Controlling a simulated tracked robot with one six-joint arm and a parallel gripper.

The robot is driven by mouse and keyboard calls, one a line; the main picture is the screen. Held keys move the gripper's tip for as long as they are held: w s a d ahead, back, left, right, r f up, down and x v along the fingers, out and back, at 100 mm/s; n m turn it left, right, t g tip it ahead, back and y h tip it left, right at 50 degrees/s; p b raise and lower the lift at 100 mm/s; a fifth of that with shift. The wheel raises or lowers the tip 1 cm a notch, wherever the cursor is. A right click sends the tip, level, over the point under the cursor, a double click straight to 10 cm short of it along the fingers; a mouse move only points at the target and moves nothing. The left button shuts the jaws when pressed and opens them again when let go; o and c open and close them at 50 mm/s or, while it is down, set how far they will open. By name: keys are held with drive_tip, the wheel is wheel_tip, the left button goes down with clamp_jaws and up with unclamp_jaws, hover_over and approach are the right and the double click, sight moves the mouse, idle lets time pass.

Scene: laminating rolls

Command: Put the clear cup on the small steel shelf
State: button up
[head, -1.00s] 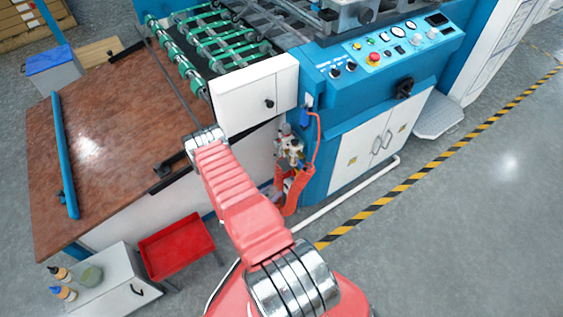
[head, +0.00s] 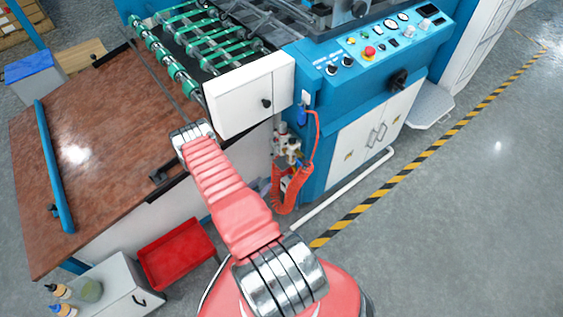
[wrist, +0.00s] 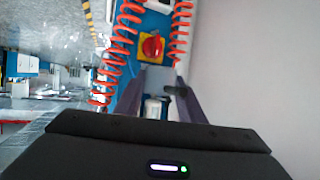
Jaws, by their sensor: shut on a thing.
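My gripper (wrist: 158,76) shows in the wrist view, its two dark fingers reaching up from the black palm. It is shut on a pale, see-through-looking thing, which I take to be the clear cup (wrist: 157,82); its outline is faint. In the head view the gripper and what it holds are hidden; only my red arm shows, reaching toward the machine's front corner. I cannot pick out the small steel shelf with certainty in either view.
A red rotary switch (wrist: 152,46) on yellow lies beyond the fingers, between red coiled hoses (wrist: 181,35). The blue machine (head: 350,100) stands ahead, a brown table (head: 100,150) at left. A red tray (head: 177,253) and white cabinet (head: 120,285) are lower left. The right floor is clear.

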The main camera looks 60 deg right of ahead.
approach(282, 164)
drive_tip(key=d, duration=0.5)
drive_tip(key=shift+s+f, duration=0.1)
drive_tip(key=shift+f, duration=0.05)
drive_tip(key=shift+d, duration=0.1)
drive_tip(key=d, duration=0.4)
drive_tip(key=shift+s+d, duration=0.1)
drive_tip(key=shift+s, duration=0.25)
drive_tip(key=shift+w+f, duration=0.1)
drive_tip(key=shift+f, duration=0.15)
drive_tip(key=o, duration=1)
drive_tip(key=shift+f, duration=0.1)
